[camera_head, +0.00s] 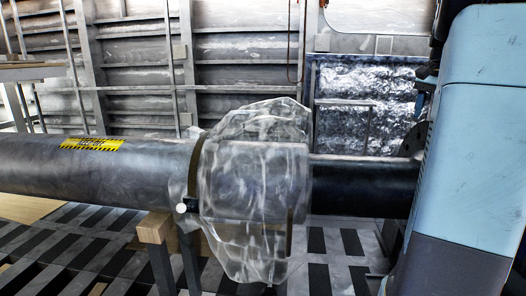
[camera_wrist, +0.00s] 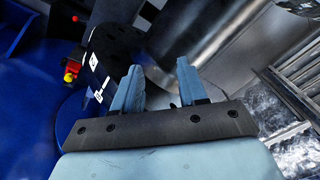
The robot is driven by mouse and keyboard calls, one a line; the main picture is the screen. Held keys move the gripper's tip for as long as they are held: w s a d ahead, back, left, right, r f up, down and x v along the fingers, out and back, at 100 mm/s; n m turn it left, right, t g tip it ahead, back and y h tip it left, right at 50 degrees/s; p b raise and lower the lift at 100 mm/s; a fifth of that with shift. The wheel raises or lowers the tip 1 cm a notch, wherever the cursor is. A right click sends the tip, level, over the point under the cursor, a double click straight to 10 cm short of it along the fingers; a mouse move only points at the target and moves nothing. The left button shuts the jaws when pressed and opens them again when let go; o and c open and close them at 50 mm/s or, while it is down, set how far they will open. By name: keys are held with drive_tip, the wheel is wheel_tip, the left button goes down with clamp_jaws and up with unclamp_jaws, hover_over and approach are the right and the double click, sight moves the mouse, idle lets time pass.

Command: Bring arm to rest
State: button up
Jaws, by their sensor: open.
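My gripper (camera_wrist: 160,68) shows in the wrist view with its two light blue fingers apart and nothing between them. Beyond the fingertips lie a dark rounded part and a grey metal surface. In the head view a large light blue link of my arm (camera_head: 475,150) fills the right edge, close to the camera. The gripper itself is not visible in the head view. In the wrist view a blue body with a red and yellow knob (camera_wrist: 70,76) is at the left, apart from the fingers.
A long grey pipe (camera_head: 120,172) with a yellow label crosses the head view, partly wrapped in clear plastic (camera_head: 255,180). A wooden-topped support (camera_head: 155,226) stands beneath it. Behind is a ribbed metal wall (camera_head: 130,60). The floor is slatted (camera_head: 80,250).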

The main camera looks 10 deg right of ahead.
drive_tip(key=s+a+f+n+t, duration=0.1)
drive_tip(key=s+a+f+n, duration=0.2)
drive_tip(key=a, duration=0.6)
drive_tip(key=s+a+n+t, duration=0.1)
drive_tip(key=s+a+n, duration=0.25)
drive_tip(key=a, duration=0.65)
drive_tip(key=s+a+f+n, duration=0.2)
drive_tip(key=s+a, duration=0.2)
drive_tip(key=a, duration=0.5)
drive_tip(key=s+a+f+n+t, duration=0.1)
drive_tip(key=s+a+f+n, duration=0.2)
drive_tip(key=s+a+f, duration=0.3)
drive_tip(key=shift+s+a+f+n+t+y, duration=0.3)
drive_tip(key=shift+s+a, duration=0.35)
drive_tip(key=shift+s, duration=0.35)
drive_tip(key=shift+s, duration=0.1)
